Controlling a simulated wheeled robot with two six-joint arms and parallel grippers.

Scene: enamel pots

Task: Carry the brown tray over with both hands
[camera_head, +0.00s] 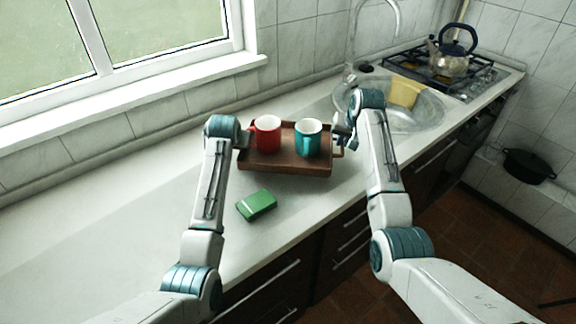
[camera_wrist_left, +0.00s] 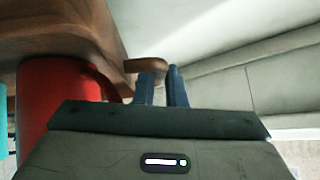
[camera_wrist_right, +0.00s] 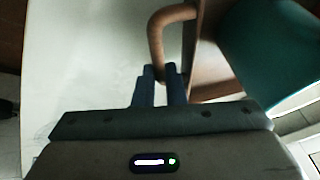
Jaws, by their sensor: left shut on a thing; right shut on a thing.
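The brown tray (camera_head: 285,165) is at the middle of the counter, with a red mug (camera_head: 267,134) and a teal mug (camera_head: 308,139) standing upright in it. My left gripper (camera_head: 243,140) is at the tray's left end; in the left wrist view its fingers (camera_wrist_left: 162,88) are shut on a brown handle (camera_wrist_left: 145,65). My right gripper (camera_head: 341,140) is at the right end; in the right wrist view its fingers (camera_wrist_right: 159,85) are shut on the other handle (camera_wrist_right: 157,35). I cannot tell whether the tray touches the counter.
A green box (camera_head: 256,205) lies on the counter in front of the tray. A sink (camera_head: 425,115) with a yellow item (camera_head: 405,92) is to the right, then a stove with a kettle (camera_head: 449,62). The counter's left part is clear.

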